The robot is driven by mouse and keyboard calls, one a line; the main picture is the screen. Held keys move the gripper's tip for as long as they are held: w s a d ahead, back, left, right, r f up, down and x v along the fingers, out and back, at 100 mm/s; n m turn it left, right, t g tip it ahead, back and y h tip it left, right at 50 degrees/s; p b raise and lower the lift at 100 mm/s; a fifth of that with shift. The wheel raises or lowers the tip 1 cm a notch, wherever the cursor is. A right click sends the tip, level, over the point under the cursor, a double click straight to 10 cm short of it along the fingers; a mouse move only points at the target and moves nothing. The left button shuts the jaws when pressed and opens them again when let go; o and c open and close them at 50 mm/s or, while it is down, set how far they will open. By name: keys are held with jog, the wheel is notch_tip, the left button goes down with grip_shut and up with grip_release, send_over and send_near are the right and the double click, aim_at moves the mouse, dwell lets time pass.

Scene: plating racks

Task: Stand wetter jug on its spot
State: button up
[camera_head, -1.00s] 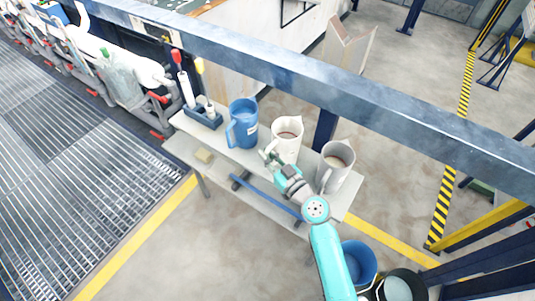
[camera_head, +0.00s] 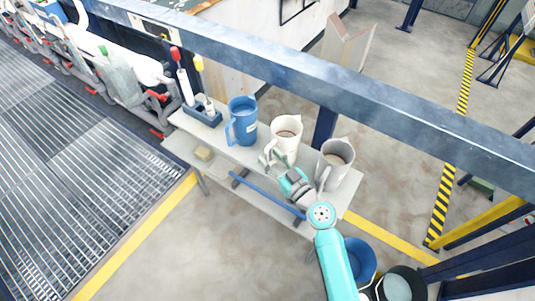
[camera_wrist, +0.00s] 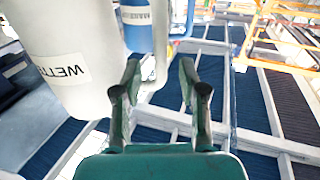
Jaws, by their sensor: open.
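The wetter jug (camera_head: 286,128) is the cream-white one standing upright in the middle of the three jugs on the grey bench. In the wrist view its white body (camera_wrist: 75,35) fills the upper left, with a label reading "WETT", upside down and partly cut off. Its handle (camera_wrist: 161,42) shows just ahead of my fingertips, roughly in line with the gap. My gripper (camera_head: 273,162) is open and empty at the near, handle side of this jug; it also shows in the wrist view (camera_wrist: 158,72). I cannot tell whether a finger touches the handle. No marked spot is readable.
A blue jug (camera_head: 242,124) stands left of the white one, and a grey jug (camera_head: 335,163) stands close on its right, beside my arm. A blue caddy (camera_head: 203,115) with bottles is at the left end. A steel beam (camera_head: 290,72) runs behind the jugs. Buckets (camera_head: 361,258) stand lower right.

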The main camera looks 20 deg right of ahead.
jog(key=v, duration=0.9)
jog(key=shift+s, duration=0.35)
jog(key=s+a+f+m+g+h, duration=0.1)
jog(key=s+f+m+g+h, duration=0.15)
jog(key=s, duration=0.55)
jog(key=s+f+m+g+h, duration=0.15)
jog(key=s+f, duration=0.25)
jog(key=s, duration=0.4)
jog(key=s+a+r+t+h, duration=0.1)
jog(key=s+r, duration=1)
jog(key=s, duration=0.5)
jog(key=shift+s+n, duration=0.3)
jog(key=shift+s, duration=0.05)
